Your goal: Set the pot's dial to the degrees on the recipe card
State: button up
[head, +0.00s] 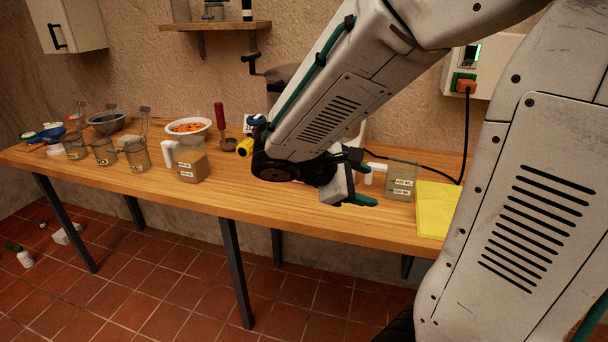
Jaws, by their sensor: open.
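My gripper (358,178) is open above the right half of the wooden table, with its green-tipped fingers apart and nothing seen between them. My arm crosses the picture and hides part of the tabletop and wall. No dial or recipe card can be made out. A dark grey rounded shape (282,74) shows partly behind my arm; I cannot tell whether it is the pot.
The wooden table (270,205) holds a jug of brown contents (190,162), glass jars (137,156), a bowl of orange pieces (188,127), a clear labelled container (401,182) and a yellow cloth (436,209). A black cable (463,150) runs from the wall socket box.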

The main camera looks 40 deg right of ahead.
jog(key=w+f+n+t+h, duration=0.1)
jog(key=w+f+n+t, duration=0.3)
jog(key=w+n, duration=0.2)
jog(key=w+a+f+n+t+h, duration=0.1)
jog(key=w+f+n+t, duration=0.2)
jog(key=w+n, duration=0.3)
jog(key=w+a+f+n+t+h, duration=0.1)
jog(key=w+f+n+t, duration=0.3)
jog(key=w, duration=0.4)
jog(key=shift+w+a+f+n+t, duration=0.15)
jog(key=shift+w+f+n+t, duration=0.05)
jog(key=shift+n+t, duration=0.3)
jog(key=shift+w+a+f+n+t, duration=0.1)
jog(key=shift+w+f+n+t, duration=0.1)
jog(key=shift+n+t, duration=0.3)
jog(key=shift+w+d+f+n, duration=0.1)
jog(key=shift+w+n, duration=0.15)
jog(key=shift+n, duration=0.05)
jog(key=x, duration=0.7)
jog(key=shift+w+d, duration=0.1)
jog(key=c, duration=1)
